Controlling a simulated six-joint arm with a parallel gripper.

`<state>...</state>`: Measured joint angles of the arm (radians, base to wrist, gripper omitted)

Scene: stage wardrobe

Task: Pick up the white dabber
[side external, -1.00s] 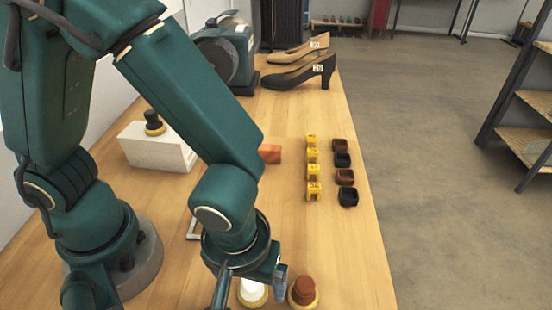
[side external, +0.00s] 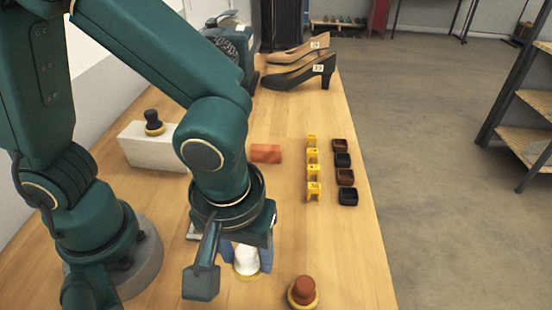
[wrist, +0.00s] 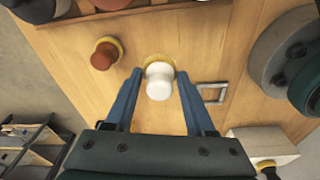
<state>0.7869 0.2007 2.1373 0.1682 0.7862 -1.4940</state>
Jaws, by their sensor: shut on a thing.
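The white dabber (side external: 246,262), a white knob on a yellow round base, is between the two blue fingers of my gripper (side external: 246,257) in the side view. In the wrist view the white dabber (wrist: 159,84) also sits between the fingertips of my gripper (wrist: 159,76), with its yellow base beyond the knob. My gripper is shut on it. It appears held off the table, though its underside is hidden. A brown dabber (side external: 302,291) on a yellow base stands upright on the table to the right, apart from my gripper; it also shows in the wrist view (wrist: 104,54).
A black dabber (side external: 153,123) stands on a white block (side external: 158,152) at the left. An orange-brown block (side external: 265,153), several yellow numbered holders (side external: 313,190) and several dark cups (side external: 347,196) are farther back. Shoes (side external: 305,72) stand at the far end. The right front table is mostly clear.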

